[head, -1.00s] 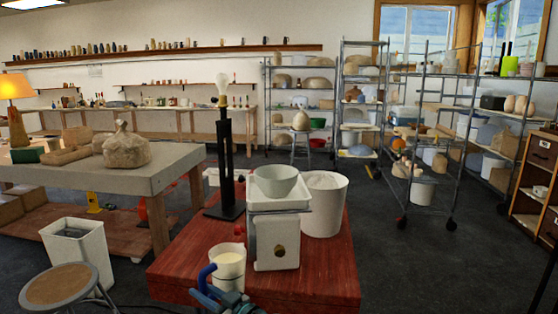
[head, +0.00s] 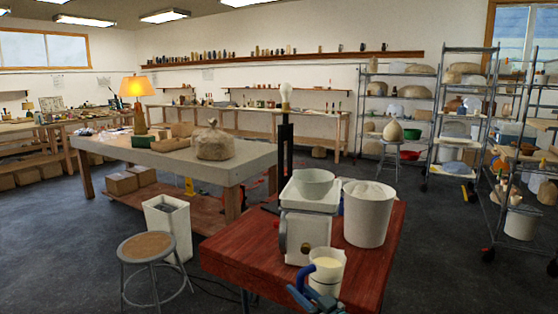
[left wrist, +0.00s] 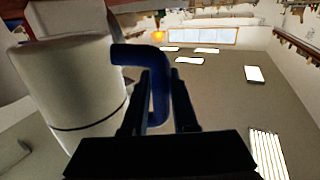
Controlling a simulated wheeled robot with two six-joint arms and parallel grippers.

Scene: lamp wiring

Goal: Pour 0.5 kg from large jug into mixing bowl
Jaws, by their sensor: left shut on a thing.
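The large jug (head: 328,274) is white with a blue handle and pale contents near its top. It is about upright, low in front of the scale. My left gripper (head: 308,294) is shut on the blue handle; the left wrist view shows the fingers (left wrist: 160,95) around the handle (left wrist: 150,55) and the jug's side (left wrist: 75,95). The mixing bowl (head: 312,184) is pale grey and sits on the white scale (head: 306,225), beyond and above the jug. The bowl's inside bottom is hidden. My right gripper is not in view.
The red table (head: 245,248) carries the scale, a large white bucket (head: 367,218) to its right and a dark lamp stand with a bulb (head: 286,95) behind. A stool (head: 147,247) and white bin (head: 168,228) stand left. Open floor lies right of the table.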

